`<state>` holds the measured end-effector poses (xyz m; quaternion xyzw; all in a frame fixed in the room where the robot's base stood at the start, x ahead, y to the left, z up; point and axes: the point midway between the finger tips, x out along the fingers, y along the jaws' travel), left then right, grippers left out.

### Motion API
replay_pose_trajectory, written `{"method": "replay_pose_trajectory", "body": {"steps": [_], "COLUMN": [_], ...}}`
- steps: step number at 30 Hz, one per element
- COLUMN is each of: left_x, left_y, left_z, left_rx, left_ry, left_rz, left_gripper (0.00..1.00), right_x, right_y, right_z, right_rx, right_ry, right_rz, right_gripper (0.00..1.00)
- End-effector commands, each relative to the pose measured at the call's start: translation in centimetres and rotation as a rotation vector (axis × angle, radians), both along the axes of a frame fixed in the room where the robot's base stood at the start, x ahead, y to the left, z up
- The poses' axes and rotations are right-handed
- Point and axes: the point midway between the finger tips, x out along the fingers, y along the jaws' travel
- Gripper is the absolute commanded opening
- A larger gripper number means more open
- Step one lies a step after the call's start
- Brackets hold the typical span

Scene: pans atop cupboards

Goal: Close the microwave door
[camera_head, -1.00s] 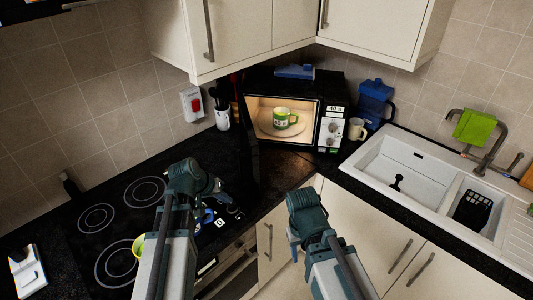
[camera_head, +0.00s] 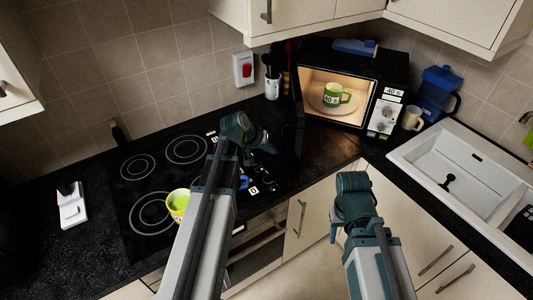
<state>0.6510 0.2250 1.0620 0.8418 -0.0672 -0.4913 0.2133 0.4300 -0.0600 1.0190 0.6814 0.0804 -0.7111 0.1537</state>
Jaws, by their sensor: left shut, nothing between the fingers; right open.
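The black microwave (camera_head: 388,67) stands in the back corner of the counter. Its lit inside shows a green and white mug (camera_head: 337,94) on the turntable. Its dark door (camera_head: 297,125) stands open at the left side, seen nearly edge-on and hard to make out against the dark counter. My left gripper (camera_head: 243,183) is shut and empty, over the right side of the hob, in front and to the left of the door, apart from it. It is largely hidden by my arm. My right gripper (camera_head: 333,232) is open and empty, low in front of the cupboards, mostly hidden by its wrist.
A yellow-green bowl (camera_head: 178,204) is on the black hob (camera_head: 150,165). A cream mug (camera_head: 412,118) and a blue jug (camera_head: 436,92) stand right of the microwave, near the white sink (camera_head: 420,158). A utensil pot (camera_head: 272,88) is behind the door. Wall cupboards hang above.

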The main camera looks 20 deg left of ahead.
Motion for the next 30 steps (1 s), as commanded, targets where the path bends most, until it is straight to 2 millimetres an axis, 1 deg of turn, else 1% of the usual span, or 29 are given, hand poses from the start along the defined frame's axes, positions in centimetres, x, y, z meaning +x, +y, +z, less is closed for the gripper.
{"method": "replay_pose_trajectory", "body": {"steps": [1,4,6,9,13,18,27,30], "left_x": [0.7,1.4,1.6,2.0,2.3,2.4,2.4,2.5], "left_y": [-0.3,-0.8,-2.1,-3.2,-4.1,-4.6,-4.6,-5.0], "left_z": [-1.5,-2.6,-1.8,-1.8,-1.7,-1.7,-1.7,-1.8], "left_rx": [0.000,0.000,0.000,0.001,0.000,-0.001,0.000,0.000], "left_ry": [0.000,0.000,0.001,0.000,0.000,0.001,0.001,0.000], "left_rz": [-0.002,-0.002,-0.005,-0.003,-0.002,-0.001,0.000,0.007], "left_gripper": [0.00,0.00,0.00,0.00,0.00,0.00,0.00,0.00], "right_x": [0.0,0.0,0.0,0.0,0.0,0.0,0.0,0.0], "right_y": [0.0,0.0,0.0,0.0,0.0,0.0,0.0,0.0], "right_z": [-1.4,-2.6,-1.8,-1.8,-1.7,-1.7,-1.7,-1.8], "right_rx": [0.000,0.000,0.000,0.000,0.000,0.000,0.000,0.000], "right_ry": [0.000,0.000,0.000,0.000,0.000,0.000,0.000,0.000], "right_rz": [0.000,-0.001,-0.001,-0.001,-0.001,-0.001,-0.001,-0.001], "right_gripper": [0.50,0.50,0.50,0.50,0.50,0.50,0.50,0.50]}}
